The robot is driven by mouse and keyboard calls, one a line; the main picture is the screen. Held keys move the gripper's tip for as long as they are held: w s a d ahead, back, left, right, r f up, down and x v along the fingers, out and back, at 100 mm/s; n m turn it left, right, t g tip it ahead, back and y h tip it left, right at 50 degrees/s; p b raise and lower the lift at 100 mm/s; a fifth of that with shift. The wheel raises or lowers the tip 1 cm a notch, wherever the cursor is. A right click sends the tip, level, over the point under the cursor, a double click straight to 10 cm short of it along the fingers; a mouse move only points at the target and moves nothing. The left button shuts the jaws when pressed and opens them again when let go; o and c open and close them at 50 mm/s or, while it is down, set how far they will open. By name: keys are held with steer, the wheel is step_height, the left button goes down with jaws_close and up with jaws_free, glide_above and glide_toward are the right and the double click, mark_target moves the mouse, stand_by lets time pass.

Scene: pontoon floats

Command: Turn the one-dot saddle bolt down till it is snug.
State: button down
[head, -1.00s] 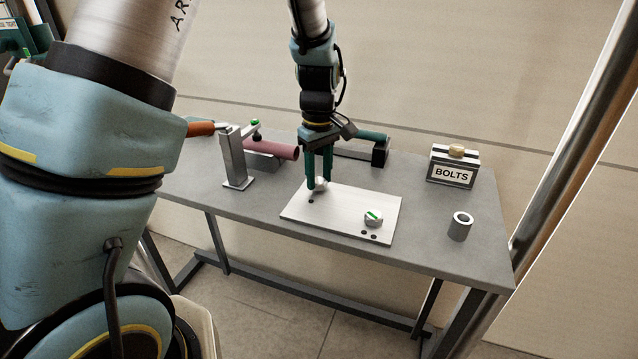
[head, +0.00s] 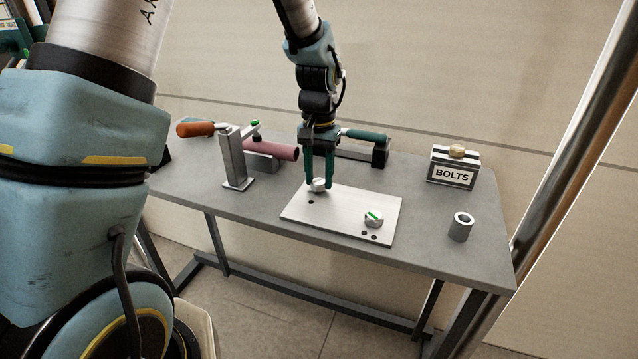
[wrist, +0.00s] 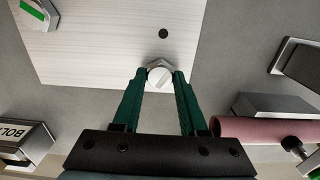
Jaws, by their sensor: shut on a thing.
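The one-dot saddle bolt (head: 318,186) stands at the far left part of a pale metal plate (head: 345,218), with one dark dot (head: 311,202) in front of it. My gripper (head: 319,184) points down and is shut on this bolt's head. In the wrist view the bolt (wrist: 159,77) sits between the two green fingertips (wrist: 160,75), with a pale line across its round top and a hex part showing behind. The single dot (wrist: 163,34) shows beyond it. Whether the bolt is seated cannot be seen.
A second bolt (head: 373,219) with a green mark stands by two dots at the plate's right. A toggle clamp (head: 236,160) with orange handle and a pink cylinder (head: 284,151) stand left. A BOLTS box (head: 453,168) and a grey sleeve (head: 461,227) stand right.

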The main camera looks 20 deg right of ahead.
steer(key=m+p, duration=0.1)
steer(key=m, duration=0.3)
steer(key=shift+r, duration=0.15)
steer(key=m+p, duration=0.1)
steer(key=m, duration=0.2)
steer(key=shift+m+p, duration=0.3)
steer(key=m, duration=0.4)
steer(key=shift+f, duration=0.2)
steer(key=c, duration=0.6)
jaws_free()
steer(key=shift+o, duration=0.2)
